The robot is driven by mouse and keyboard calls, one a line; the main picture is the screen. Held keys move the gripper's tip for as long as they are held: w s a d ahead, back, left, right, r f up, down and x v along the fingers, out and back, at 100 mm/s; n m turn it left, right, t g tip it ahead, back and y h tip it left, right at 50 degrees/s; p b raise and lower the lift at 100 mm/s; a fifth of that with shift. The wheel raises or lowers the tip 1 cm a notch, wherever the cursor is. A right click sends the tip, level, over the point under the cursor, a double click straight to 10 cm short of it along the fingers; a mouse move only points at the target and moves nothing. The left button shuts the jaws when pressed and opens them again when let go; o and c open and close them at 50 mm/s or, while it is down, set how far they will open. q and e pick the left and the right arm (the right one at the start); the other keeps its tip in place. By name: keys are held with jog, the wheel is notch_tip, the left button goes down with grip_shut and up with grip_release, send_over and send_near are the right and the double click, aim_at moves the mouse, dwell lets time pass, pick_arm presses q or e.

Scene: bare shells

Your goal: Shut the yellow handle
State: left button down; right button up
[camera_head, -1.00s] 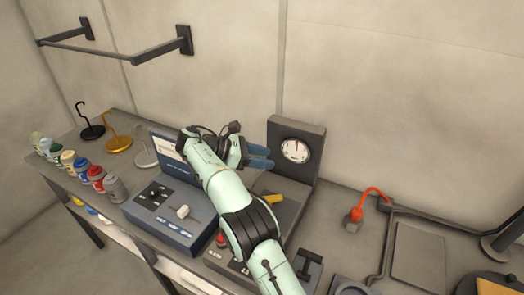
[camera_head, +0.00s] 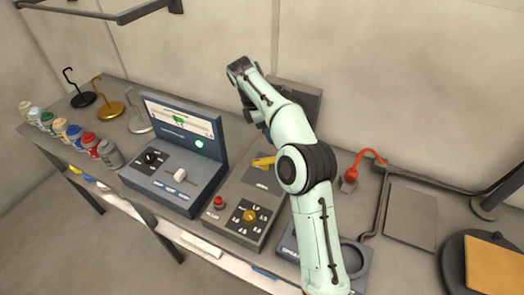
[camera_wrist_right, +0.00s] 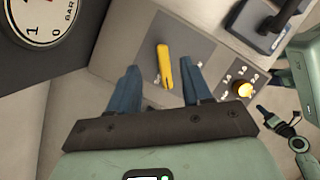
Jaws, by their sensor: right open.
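The yellow handle (camera_head: 264,161) sits on the grey top of a control box (camera_head: 240,195), in front of the dark gauge panel (camera_head: 301,94). In the right wrist view the handle (camera_wrist_right: 164,66) appears between the tips of my right gripper's two blue fingers (camera_wrist_right: 159,69). The fingers are open and empty. They look apart from the handle, but their exact height above it cannot be told. In the head view my right arm hides most of the gripper and the gauge. My left gripper does not show clearly in either view.
A blue console (camera_head: 180,178) with a screen stands left of the box. The box also carries a red button (camera_head: 219,202) and an orange knob (camera_head: 249,216). Several small cans stand at far left.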

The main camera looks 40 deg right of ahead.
aim_at(262, 159)
jog(key=f+y+b, duration=0.1)
jog(key=f, duration=0.2)
jog(key=a+f+t+y+b, duration=0.1)
jog(key=f, duration=0.3)
jog(key=a+f+t+y+b, duration=0.1)
jog(key=f, duration=0.2)
jog(key=shift+a+f+b, duration=0.15)
jog(key=shift+b, duration=0.15)
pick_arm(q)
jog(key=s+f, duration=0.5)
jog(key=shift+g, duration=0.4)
pick_arm(e)
jog(key=shift+w+f, duration=0.1)
jog(key=shift+f, duration=0.3)
grip_shut()
